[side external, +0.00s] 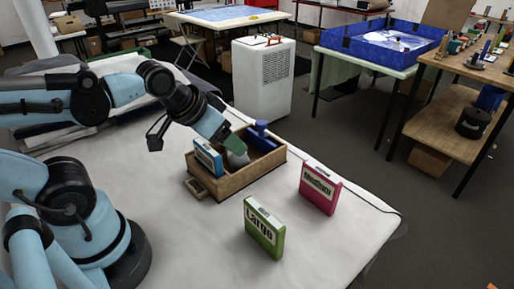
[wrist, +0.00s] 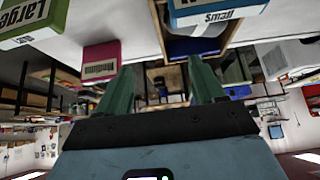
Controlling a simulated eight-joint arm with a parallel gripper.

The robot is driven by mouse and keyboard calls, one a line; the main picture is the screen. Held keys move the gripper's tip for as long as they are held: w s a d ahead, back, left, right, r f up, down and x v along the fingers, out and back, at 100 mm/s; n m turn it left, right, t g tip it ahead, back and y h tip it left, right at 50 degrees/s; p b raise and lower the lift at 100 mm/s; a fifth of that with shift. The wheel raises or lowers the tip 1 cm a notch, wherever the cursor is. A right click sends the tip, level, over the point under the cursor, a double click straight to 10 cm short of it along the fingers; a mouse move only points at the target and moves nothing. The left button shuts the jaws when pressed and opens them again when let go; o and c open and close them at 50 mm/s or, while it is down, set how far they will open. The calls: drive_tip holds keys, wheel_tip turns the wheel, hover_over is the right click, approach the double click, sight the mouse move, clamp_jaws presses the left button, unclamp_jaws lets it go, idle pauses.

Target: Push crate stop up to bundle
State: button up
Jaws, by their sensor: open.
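A wooden crate (side external: 230,184) stands on the white table. A blue-and-white box (side external: 208,157) stands upright at its left end; it reads "Small" in the wrist view (wrist: 218,14). A dark blue piece with a raised knob (side external: 261,136), which looks like the crate stop, sits towards the crate's right end, apart from the box. My gripper (side external: 237,148) has green fingers and is over the crate between the box and the blue piece. In the wrist view, its fingers (wrist: 163,88) are spread with nothing between them. A grey shape below the fingers is unclear.
A green box marked "Large" (side external: 264,228) and a pink box marked "Medium" (side external: 320,188) stand upright in front and right of the crate. A small dark-topped item (side external: 195,188) lies against the crate's left side.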

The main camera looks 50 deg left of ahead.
drive_tip(key=w+a+r+n+g, duration=0.1)
drive_tip(key=w+r, duration=0.1)
drive_tip(key=w+r+n+g, duration=0.1)
drive_tip(key=w+r, duration=0.1)
drive_tip(key=w, duration=0.1)
drive_tip(key=w+a+r+n+g, duration=0.1)
drive_tip(key=w+r+n, duration=0.1)
drive_tip(key=shift+w+a+r, duration=0.25)
drive_tip(key=shift+w+a, duration=0.1)
drive_tip(key=shift+w, duration=0.05)
drive_tip(key=shift+c, duration=0.3)
drive_tip(key=n+g, duration=0.4)
drive_tip(key=n, duration=0.1)
hover_over(261, 122)
wheel_tip(261, 122, down, 11)
drive_tip(key=shift+f, duration=0.2)
clamp_jaws()
